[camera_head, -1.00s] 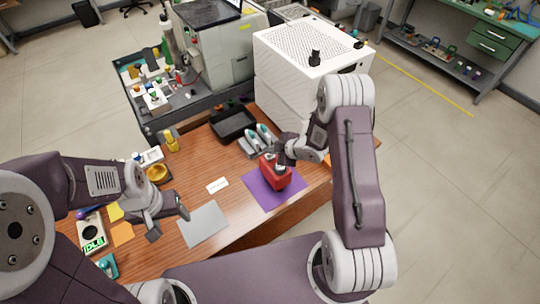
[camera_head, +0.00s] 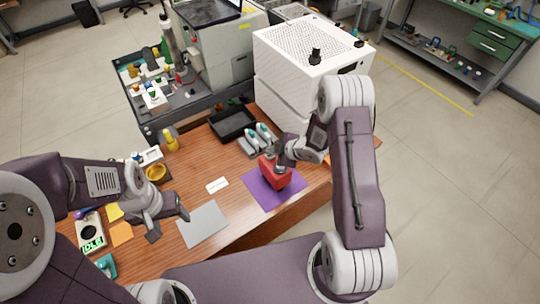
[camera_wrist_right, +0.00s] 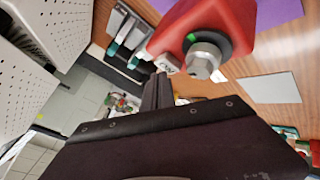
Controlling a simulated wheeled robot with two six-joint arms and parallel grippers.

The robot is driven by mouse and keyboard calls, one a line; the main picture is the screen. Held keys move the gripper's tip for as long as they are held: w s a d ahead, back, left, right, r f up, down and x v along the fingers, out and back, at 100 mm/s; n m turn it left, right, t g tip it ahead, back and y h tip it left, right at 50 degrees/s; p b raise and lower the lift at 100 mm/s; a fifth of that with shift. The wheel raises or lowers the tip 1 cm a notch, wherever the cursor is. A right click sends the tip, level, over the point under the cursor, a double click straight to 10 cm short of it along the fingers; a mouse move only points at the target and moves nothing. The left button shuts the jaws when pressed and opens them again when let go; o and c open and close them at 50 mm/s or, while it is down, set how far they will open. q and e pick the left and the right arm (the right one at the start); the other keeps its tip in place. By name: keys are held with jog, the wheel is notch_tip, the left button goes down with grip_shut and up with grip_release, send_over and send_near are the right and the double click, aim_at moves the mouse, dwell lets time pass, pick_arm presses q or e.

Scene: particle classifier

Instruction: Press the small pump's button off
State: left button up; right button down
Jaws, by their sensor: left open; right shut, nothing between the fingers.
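The small pump is a red body (camera_head: 275,177) on a purple mat (camera_head: 259,200) near the table's right side. My right gripper (camera_head: 281,161) is shut and empty, right over the pump in the head view. In the right wrist view its dark fingertips (camera_wrist_right: 158,88) lie beside the button; I cannot tell whether they touch the pump. My left gripper (camera_head: 169,226) is open and empty over the table's left part.
A white perforated box (camera_head: 290,90) stands behind the pump. A black tray (camera_head: 233,125) and pipette-like tools (camera_head: 258,138) lie behind and left of it. A grey sheet (camera_head: 203,224) and a small white card (camera_head: 217,185) lie flat. A display reading IDLE (camera_head: 92,243) is at far left.

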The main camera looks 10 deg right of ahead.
aim_at(272, 156)
jog(key=shift+f+b, duration=0.8)
jog(key=shift+f, duration=0.05)
dwell(0.7)
dwell(0.4)
jog(key=shift+r+p, duration=1.1)
jog(key=shift+r, duration=0.2)
notch_tip(272, 156, up, 5)
jog(key=p, duration=0.4)
jog(key=shift+r, duration=0.1)
